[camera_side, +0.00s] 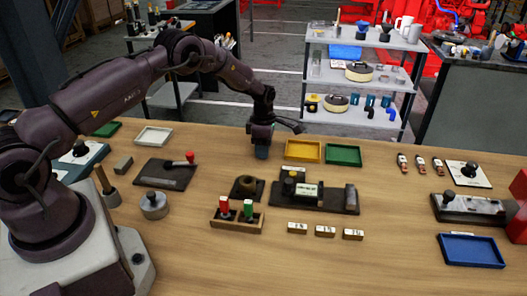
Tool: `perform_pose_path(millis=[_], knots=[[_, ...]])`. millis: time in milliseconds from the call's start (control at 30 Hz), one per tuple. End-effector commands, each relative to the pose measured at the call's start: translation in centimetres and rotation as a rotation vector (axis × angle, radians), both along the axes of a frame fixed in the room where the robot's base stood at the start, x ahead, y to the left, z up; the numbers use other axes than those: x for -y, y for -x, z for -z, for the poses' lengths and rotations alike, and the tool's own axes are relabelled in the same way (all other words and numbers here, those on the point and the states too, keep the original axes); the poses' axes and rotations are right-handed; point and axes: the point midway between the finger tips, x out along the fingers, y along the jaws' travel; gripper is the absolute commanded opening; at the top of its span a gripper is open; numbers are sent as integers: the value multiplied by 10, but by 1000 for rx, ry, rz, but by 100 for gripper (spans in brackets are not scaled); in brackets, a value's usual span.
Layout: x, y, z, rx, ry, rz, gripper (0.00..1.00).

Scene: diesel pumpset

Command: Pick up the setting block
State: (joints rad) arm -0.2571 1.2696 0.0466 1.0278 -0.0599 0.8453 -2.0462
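A plain grey-brown block (123,165) lies at the left. I cannot tell which of these is the setting block. My gripper (262,153) points down above the back middle of the table, left of the yellow tray. It is apart from all these blocks. Its fingers are too small and dark to show whether they are open or shut.
A dark fixture (335,198) stands between my gripper and the row of pale blocks. A wooden holder (236,221) has red and green handled pieces. A yellow tray (303,143), a green tray (342,147) and a blue tray (471,265) also lie here.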

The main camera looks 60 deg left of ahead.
Motion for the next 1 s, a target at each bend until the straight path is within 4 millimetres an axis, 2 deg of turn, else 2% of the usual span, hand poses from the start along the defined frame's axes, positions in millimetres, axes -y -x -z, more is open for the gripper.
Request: perform_pose_path(millis=[367, 467, 600, 733, 900, 1000], knots=[[0, -1, -5, 1, -1, 0, 15], [0, -1, -13, 2, -2, 1, 15], [0, 0, -37, 4, -2, 2, 15], [6, 19, -57, 2, -1, -1, 15], [15, 50, -96, 4, -1, 0, 15], [21, 71, -103, 1, -1, 2, 15]])
